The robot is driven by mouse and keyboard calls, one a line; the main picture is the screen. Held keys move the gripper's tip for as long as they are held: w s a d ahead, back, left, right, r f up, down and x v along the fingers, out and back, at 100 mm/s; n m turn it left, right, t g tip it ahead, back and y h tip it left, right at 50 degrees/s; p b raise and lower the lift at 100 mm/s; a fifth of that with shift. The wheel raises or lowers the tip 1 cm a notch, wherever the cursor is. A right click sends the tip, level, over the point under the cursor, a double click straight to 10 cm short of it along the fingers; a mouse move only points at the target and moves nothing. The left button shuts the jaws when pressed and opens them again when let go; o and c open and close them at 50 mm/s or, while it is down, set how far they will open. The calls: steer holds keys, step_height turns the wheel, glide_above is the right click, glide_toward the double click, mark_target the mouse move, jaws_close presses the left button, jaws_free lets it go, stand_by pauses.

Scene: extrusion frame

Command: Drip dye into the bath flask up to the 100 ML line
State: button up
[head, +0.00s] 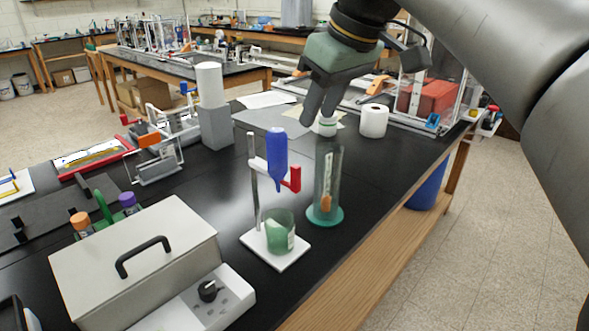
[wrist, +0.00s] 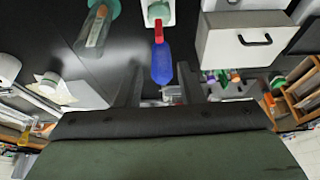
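The bath flask (head: 280,232) is a clear beaker-like vessel with green contents, on a white stand base (head: 272,252). Its markings and fill line are too small to read. Above it, a blue dye reservoir (head: 277,156) with a red valve handle (head: 295,178) is held on a rod. My gripper (head: 318,112) is up and to the right of the reservoir in the head view. In the wrist view my gripper (wrist: 160,88) has its fingers apart, with the blue reservoir (wrist: 161,62) and red handle (wrist: 159,34) showing beyond them. It holds nothing.
A tall glass cylinder (head: 327,185) with an orange item inside stands right of the flask on a teal base, close below my gripper. A grey box with a black handle (head: 135,260) is at front left. A white roll (head: 373,120) stands behind.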

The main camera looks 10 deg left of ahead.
mark_target(296, 166)
steer(key=b+x, duration=0.1)
steer(key=x, duration=1.2)
steer(key=shift+w+a+f+b, duration=0.1)
steer(key=shift+a+f+b, duration=0.05)
steer(key=shift+f+b, duration=0.25)
steer(key=shift+c, duration=0.3)
steer(key=shift+r, duration=0.1)
jaws_close()
